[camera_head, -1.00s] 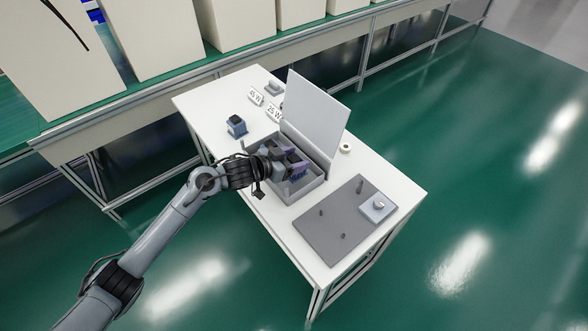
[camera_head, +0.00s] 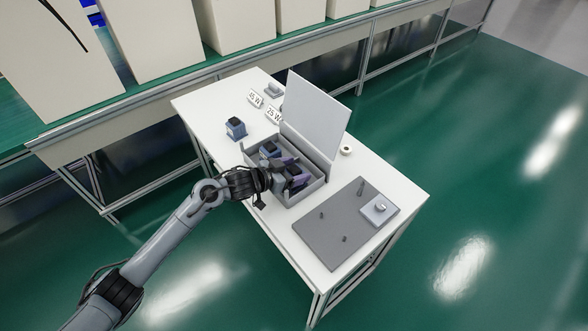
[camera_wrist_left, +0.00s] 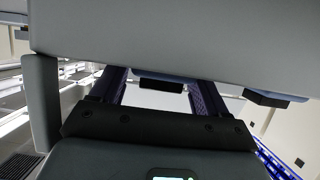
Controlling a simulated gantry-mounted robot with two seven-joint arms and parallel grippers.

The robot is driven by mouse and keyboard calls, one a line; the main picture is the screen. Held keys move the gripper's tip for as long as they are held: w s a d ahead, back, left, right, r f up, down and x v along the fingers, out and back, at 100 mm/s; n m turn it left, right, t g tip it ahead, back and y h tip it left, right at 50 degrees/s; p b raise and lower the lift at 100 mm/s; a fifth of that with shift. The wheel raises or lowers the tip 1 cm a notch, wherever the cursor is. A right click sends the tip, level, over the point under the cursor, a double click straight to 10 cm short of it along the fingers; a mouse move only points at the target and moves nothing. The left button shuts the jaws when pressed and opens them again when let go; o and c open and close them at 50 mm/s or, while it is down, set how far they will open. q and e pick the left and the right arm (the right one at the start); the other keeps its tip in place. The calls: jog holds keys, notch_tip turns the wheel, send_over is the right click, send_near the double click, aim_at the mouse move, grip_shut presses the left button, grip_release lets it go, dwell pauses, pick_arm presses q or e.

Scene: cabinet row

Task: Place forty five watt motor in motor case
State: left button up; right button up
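The grey motor case (camera_head: 316,190) stands on the white table with its lid (camera_head: 315,115) raised. A blue motor with a black top (camera_head: 268,148) is in the case's far left part. My left gripper (camera_head: 293,168) is low at the case, beside a second dark-topped motor (camera_head: 295,171) that it partly hides. In the left wrist view, the fingers (camera_wrist_left: 160,95) are wide apart, with a blue and black part between them and no clear contact. A grey surface hides their tips. Another blue motor (camera_head: 236,128) stands on the table left of the case. My right gripper is out of view.
Labels reading 45 W (camera_head: 255,98) and 25 W (camera_head: 273,115) stand at the back of the table. A dark grey plate (camera_head: 335,235) with small posts and a light block (camera_head: 380,209) lies right of the case. A small round roll (camera_head: 346,150) lies behind the case.

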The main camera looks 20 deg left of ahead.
pick_arm(q)
jog(key=shift+r, duration=0.2)
jog(key=shift+s+a+r, duration=0.1)
jog(key=shift+s+a, duration=0.1)
jog(key=shift+s, duration=0.05)
jog(key=p+v, duration=0.3)
jog(key=v, duration=0.7)
jog(key=s+d+f+n+g+y, duration=0.1)
jog(key=s+f+g+y, duration=0.1)
jog(key=s, duration=0.8)
jog(key=s+d+f+n+g+y, duration=0.1)
jog(key=s+f+g+y, duration=0.1)
jog(key=s, duration=0.9)
jog(key=s+d+f+n+g+y, duration=0.1)
jog(key=s+f+g, duration=0.3)
jog(key=s, duration=0.6)
jog(key=shift+s+d+f+n+y+p, duration=0.2)
jog(key=shift+s+f+n+y+p, duration=0.15)
jog(key=shift+f+n+y, duration=0.4)
jog(key=shift+w+r, duration=0.1)
jog(key=shift+r, duration=0.2)
